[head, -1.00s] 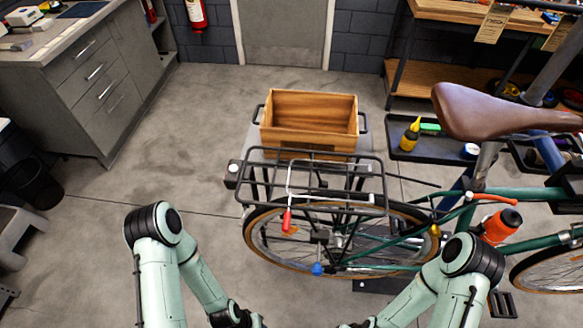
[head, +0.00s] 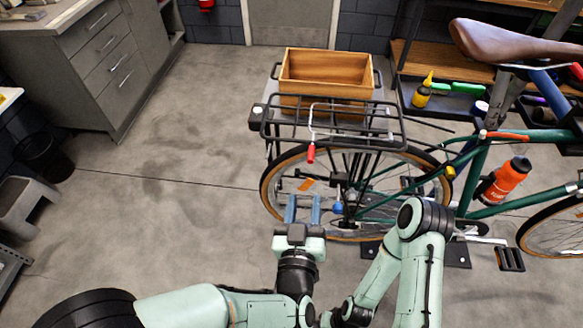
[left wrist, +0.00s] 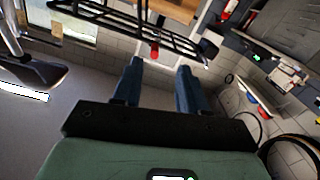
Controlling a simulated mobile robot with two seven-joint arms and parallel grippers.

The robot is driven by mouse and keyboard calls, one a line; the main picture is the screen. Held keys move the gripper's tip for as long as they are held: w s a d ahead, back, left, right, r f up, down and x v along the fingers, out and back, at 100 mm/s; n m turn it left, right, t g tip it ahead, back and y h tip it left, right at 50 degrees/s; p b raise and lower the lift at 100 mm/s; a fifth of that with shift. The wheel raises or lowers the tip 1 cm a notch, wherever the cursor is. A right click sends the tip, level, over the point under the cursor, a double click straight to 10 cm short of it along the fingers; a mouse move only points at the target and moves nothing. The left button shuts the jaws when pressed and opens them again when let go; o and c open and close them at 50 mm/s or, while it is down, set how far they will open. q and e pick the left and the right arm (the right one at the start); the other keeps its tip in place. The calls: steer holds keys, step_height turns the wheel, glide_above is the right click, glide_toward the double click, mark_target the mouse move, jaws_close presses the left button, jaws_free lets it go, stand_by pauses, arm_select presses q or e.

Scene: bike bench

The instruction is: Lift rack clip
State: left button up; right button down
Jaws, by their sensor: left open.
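The rack clip is a pale bent wire with a red grip (head: 311,153), hanging over the near edge of the black rear rack (head: 390,112). In the left wrist view its red grip (left wrist: 154,50) shows between and beyond my fingertips, under the rack bars. My left gripper (head: 303,208) is open and empty, its two blue fingers pointing away from me in front of the rear wheel, below the clip and apart from it. My right arm reaches in at lower right, but its gripper fingers do not show.
A wooden crate (head: 326,72) stands behind the rack. The rear wheel (head: 270,195) and green bike frame (head: 477,160) fill the right side. An orange bottle (head: 508,180) sits on the frame.

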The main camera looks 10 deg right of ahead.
mark_target(312, 153)
arm_select(q)
steer(key=shift+t, duration=0.3)
steer(key=x, duration=0.4)
steer(key=r+p+x, duration=0.1)
steer(key=x, duration=0.7)
steer(key=shift+w+d+r+p, duration=0.25)
steer(key=shift+p, duration=0.05)
jaws_close()
